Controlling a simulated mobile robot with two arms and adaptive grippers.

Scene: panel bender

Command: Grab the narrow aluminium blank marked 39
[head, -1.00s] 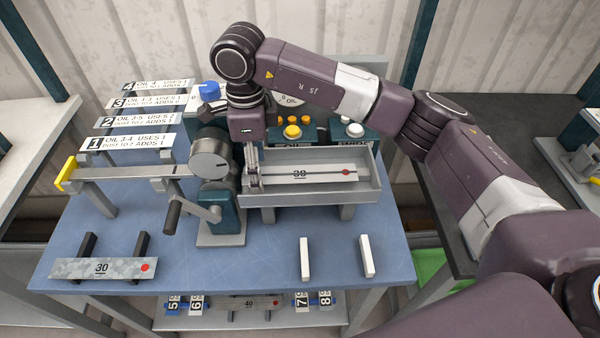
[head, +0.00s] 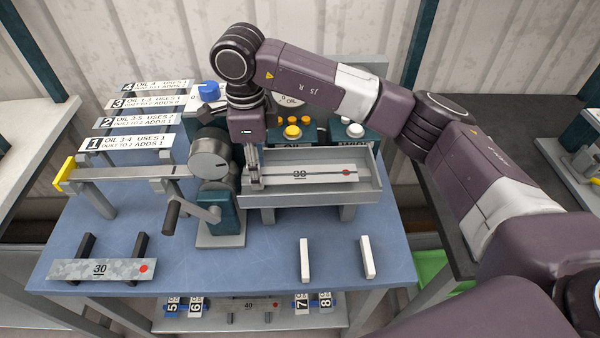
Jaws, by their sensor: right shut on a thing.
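The narrow aluminium blank (head: 318,174) lies level in the grey tray of the bender. Its black number looks like 39, with a red dot near its right end. My right gripper (head: 255,183) points down at the left end of the tray and is shut on the blank's left end. The fingers partly hide that end. I cannot tell whether the blank is lifted off the tray floor. My left gripper is not in view.
A blank marked 30 (head: 100,269) rests on two dark supports at the front left. Two white bars (head: 305,259) stand on the blue table (head: 270,265). A hand crank (head: 185,210) is left of the tray. A blank marked 40 (head: 255,305) lies on the lower shelf.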

